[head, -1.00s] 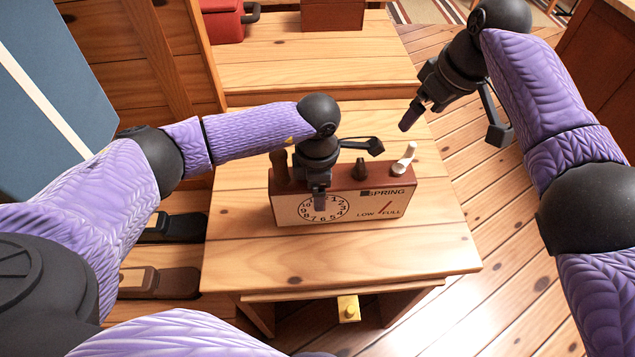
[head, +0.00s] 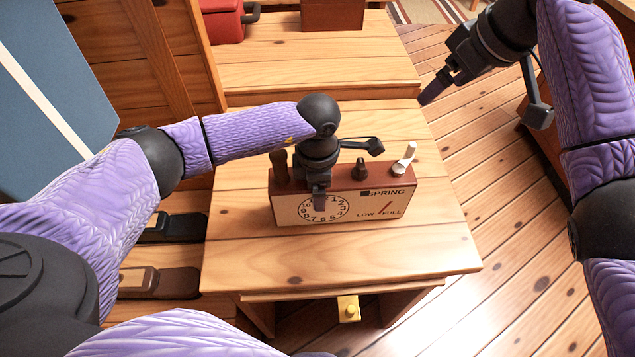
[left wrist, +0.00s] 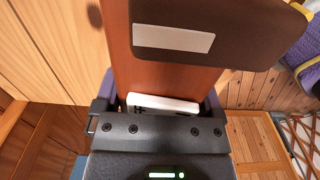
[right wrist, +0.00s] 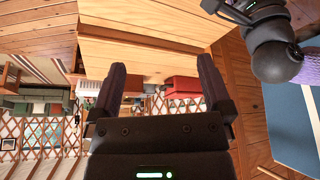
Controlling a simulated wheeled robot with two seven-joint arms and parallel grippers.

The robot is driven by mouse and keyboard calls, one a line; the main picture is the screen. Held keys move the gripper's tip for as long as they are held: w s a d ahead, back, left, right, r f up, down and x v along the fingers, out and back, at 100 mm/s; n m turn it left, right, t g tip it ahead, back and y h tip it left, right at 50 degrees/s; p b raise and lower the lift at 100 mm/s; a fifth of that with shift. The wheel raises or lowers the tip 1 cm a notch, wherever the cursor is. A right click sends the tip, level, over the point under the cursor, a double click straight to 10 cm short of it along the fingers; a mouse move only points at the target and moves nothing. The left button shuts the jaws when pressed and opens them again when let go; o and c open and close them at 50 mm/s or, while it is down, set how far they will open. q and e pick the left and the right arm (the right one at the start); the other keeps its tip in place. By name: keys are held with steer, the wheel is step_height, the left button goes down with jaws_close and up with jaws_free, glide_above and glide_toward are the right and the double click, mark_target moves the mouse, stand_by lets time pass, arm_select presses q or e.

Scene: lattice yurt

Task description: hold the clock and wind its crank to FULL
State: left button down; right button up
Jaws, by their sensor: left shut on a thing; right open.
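The clock (head: 345,200) is a red-brown box with a cream front, standing upright on the wooden table. Its front has a round dial, the word SPRING, and a gauge with a red needle between LOW and FULL, leaning toward FULL. The crank (head: 404,160), with a white handle, sits on its top right. My left gripper (head: 319,192) is shut on the clock from above, one finger covering part of the dial. The clock's red-brown body (left wrist: 165,75) fills the middle of the left wrist view. My right gripper (head: 432,95) is open and empty, beyond and right of the crank, apart from it.
A dark knob (head: 360,168) and a brown post (head: 279,165) stand on the clock's top. The table (head: 330,260) is bare in front of the clock. A red case (head: 221,22) and a brown box (head: 333,14) sit on a wooden surface behind. Open floor lies right.

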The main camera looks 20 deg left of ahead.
mark_target(415, 145)
steer(key=shift+t+y, duration=0.5)
steer(key=shift+y, duration=0.3)
steer(key=f, duration=0.4)
steer(key=a+f, duration=0.1)
steer(key=f, duration=0.7)
steer(key=shift+w+a+f, duration=0.1)
steer(key=shift+w+a, duration=0.1)
steer(key=shift+f, duration=0.75)
steer(key=c, duration=1.3)
